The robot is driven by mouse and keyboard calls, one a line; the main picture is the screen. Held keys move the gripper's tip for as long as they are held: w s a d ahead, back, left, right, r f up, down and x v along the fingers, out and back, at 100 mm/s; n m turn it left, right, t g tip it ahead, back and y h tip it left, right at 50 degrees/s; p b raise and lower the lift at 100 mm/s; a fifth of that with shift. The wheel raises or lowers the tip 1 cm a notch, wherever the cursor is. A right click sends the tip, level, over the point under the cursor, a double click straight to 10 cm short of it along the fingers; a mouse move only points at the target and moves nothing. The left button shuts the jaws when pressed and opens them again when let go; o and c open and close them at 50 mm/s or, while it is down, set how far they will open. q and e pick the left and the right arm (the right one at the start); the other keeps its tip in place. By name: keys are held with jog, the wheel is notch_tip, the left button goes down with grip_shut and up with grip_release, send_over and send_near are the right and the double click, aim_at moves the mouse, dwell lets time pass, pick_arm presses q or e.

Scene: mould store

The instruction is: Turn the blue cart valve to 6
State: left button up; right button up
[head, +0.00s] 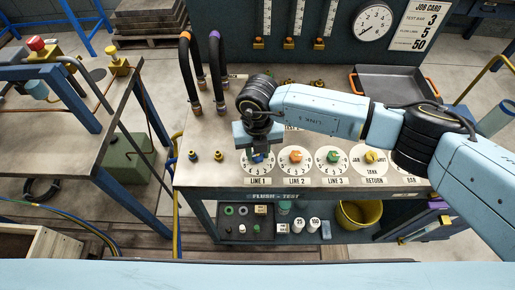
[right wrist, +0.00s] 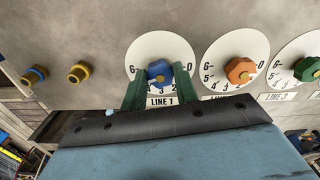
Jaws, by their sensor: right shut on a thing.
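The blue cart valve (head: 257,158) is a small knob on the white LINE 1 dial at the left end of the row on the cart front. It also shows in the right wrist view (right wrist: 159,71), with the dial (right wrist: 143,47) numbered from 0 at right to 6 at left. My right gripper (right wrist: 158,84) has a green finger on each side of the knob and is shut on it. In the head view my right gripper (head: 259,152) covers part of the dial. I cannot tell which number the knob points to. My left gripper is not in view.
Orange (head: 295,156), green (head: 333,156) and yellow (head: 371,157) valves stand to the right on their own dials. Black hoses (head: 190,75) rise behind. A dark tray (head: 392,84) lies at the back right.

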jog(key=shift+m+p, duration=0.4)
jog(key=shift+m, duration=1.5)
jog(key=o, duration=1)
jog(key=shift+c, duration=0.2)
notch_tip(320, 180, up, 14)
jog(key=shift+f, duration=0.25)
